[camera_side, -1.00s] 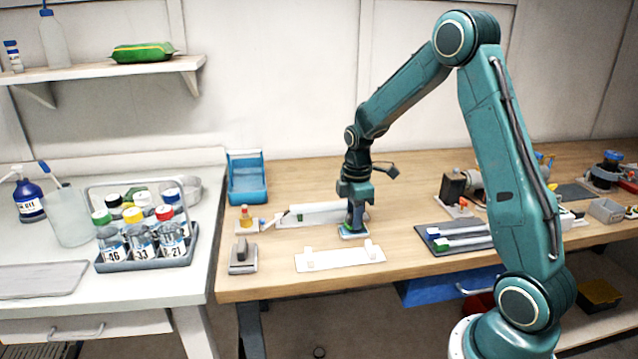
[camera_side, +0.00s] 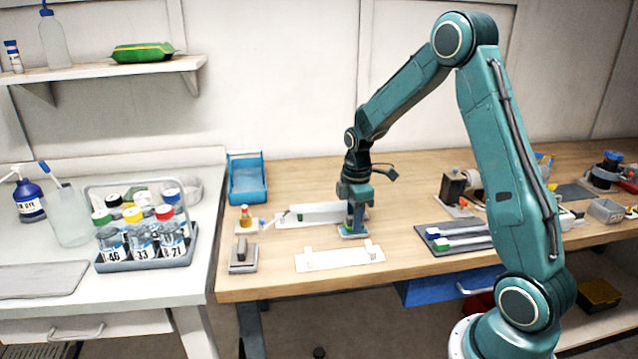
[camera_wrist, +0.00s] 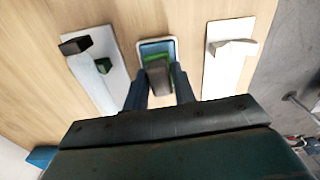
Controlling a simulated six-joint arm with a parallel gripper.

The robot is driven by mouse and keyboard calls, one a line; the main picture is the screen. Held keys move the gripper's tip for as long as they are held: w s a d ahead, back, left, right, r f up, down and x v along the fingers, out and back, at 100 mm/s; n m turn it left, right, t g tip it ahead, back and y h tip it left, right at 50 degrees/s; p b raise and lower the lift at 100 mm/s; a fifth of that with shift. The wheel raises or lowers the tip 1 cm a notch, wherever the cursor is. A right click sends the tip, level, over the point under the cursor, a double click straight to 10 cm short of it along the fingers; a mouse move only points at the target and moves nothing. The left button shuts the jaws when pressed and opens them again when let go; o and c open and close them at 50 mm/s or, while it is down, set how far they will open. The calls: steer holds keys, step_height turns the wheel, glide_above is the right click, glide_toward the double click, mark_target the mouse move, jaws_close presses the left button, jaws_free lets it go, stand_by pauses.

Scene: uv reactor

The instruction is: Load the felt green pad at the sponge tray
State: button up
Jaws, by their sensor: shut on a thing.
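The sponge tray (camera_wrist: 144,42) is a small white-rimmed tray with a blue inside; in the side view it lies under my gripper (camera_side: 353,218). The green felt pad (camera_wrist: 157,63) shows as a green strip against the tray's blue inside, on a grey block (camera_wrist: 158,80). My gripper (camera_wrist: 160,88) is shut on this block, one finger at each side. The pad is low over or in the tray; I cannot tell whether it touches the sponge.
A white plate (camera_side: 340,258) with upright pegs lies in front of the tray. Another white holder (camera_side: 322,210) lies behind it. A small stand with an amber-topped piece (camera_side: 246,220) and a grey block (camera_side: 243,257) stand left. A blue bin (camera_side: 247,180) is behind.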

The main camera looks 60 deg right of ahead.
mark_target(349, 217)
steer(key=shift+f, duration=0.4)
stand_by(1.4)
steer(key=shift+r, duration=3.6)
steer(key=shift+w+a, duration=0.1)
steer(key=shift+w+a+m, duration=0.3)
steer(key=shift+a+m, duration=0.1)
steer(key=w+a+r+m, duration=0.1)
steer(key=w+a+m, duration=0.2)
steer(key=a+m, duration=0.3)
steer(key=w+a+r+m, duration=0.1)
steer(key=w+a+m, duration=0.3)
steer(key=a, duration=0.6)
steer(key=shift+w+a+r+m, duration=0.15)
steer(key=shift+w+m, duration=0.1)
steer(key=shift+m, duration=1.05)
